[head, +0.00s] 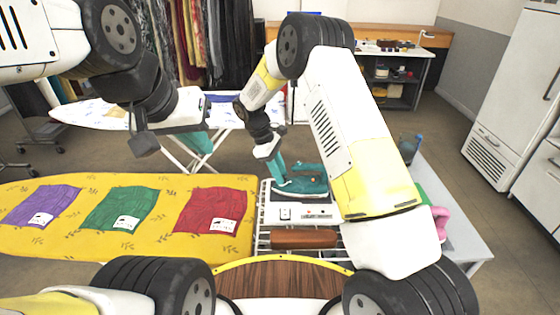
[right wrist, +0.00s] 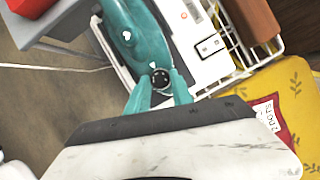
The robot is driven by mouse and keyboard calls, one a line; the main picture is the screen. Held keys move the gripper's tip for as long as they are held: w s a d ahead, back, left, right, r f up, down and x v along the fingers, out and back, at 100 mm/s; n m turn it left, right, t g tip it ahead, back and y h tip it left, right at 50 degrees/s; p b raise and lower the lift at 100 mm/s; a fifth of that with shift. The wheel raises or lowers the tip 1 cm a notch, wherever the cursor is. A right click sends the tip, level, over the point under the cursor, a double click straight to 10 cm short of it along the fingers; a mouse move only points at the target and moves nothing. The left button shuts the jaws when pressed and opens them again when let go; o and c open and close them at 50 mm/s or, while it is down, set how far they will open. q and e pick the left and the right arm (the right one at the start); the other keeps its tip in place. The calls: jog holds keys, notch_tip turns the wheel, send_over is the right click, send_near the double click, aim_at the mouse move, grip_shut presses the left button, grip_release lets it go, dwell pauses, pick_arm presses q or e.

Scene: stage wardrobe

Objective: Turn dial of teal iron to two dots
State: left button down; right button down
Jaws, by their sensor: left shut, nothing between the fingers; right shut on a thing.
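The teal iron (head: 308,184) rests on a white stand at the right end of the yellow ironing board. In the right wrist view the iron (right wrist: 128,35) runs up from its round black dial (right wrist: 161,79). The dial has small pale marks; I cannot tell its setting. My right gripper (right wrist: 161,92) has its teal fingertips on either side of the dial, shut on it. In the head view my right gripper (head: 276,176) comes down at the iron's left end. My left gripper (head: 197,145) is shut and empty, raised above the far side of the board.
The yellow ironing board (head: 165,182) carries purple (head: 42,203), green (head: 120,206) and red (head: 210,208) cloths with white labels. A brown wooden-looking bar (head: 304,239) lies on the wire rack before the iron. Pink (head: 440,222) and blue-teal (head: 409,147) things stand right of my right arm.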

dwell(0.4)
jog(key=c, duration=1.1)
grip_release()
jog(key=v, duration=0.8)
